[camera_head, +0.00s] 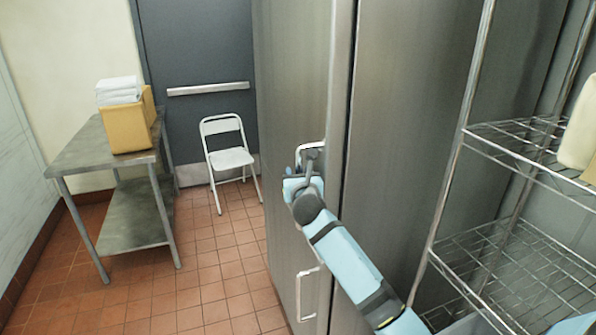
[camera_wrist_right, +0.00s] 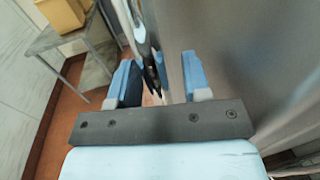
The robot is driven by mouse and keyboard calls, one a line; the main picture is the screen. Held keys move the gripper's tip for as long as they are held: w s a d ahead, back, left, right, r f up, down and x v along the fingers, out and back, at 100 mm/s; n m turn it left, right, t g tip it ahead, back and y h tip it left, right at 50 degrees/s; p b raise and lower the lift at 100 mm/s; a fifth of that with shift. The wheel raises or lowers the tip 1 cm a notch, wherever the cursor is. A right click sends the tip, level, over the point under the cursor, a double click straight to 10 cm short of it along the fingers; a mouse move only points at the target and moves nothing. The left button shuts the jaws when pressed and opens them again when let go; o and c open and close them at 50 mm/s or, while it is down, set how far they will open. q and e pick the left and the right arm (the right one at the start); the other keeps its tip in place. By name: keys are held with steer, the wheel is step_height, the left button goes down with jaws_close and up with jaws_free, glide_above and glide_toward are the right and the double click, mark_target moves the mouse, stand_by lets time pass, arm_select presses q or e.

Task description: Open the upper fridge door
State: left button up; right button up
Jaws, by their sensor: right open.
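The steel fridge's upper door (camera_head: 295,75) stands upright in the middle of the head view, with a bright vertical edge along its right side. I cannot tell whether it is fully closed or slightly ajar. Its upper handle (camera_head: 311,146) is a bent metal bar, partly hidden by my right gripper (camera_head: 303,172). In the right wrist view the blue fingers of the gripper (camera_wrist_right: 160,72) are apart, with the dark, shiny handle bar (camera_wrist_right: 150,58) running between them. I cannot tell whether either finger touches it. My left gripper is not in view.
A lower handle (camera_head: 307,293) sits below. A wire shelf rack (camera_head: 520,135) stands close on the right. At left are a metal table (camera_head: 85,150) with a yellow box (camera_head: 126,130), and a white folding chair (camera_head: 231,158). Tiled floor (camera_head: 215,280) left of the fridge is clear.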

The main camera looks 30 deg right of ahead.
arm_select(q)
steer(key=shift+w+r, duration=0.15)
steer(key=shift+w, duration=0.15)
arm_select(e)
steer(key=shift+w+d, duration=0.2)
steer(key=shift+w, duration=0.3)
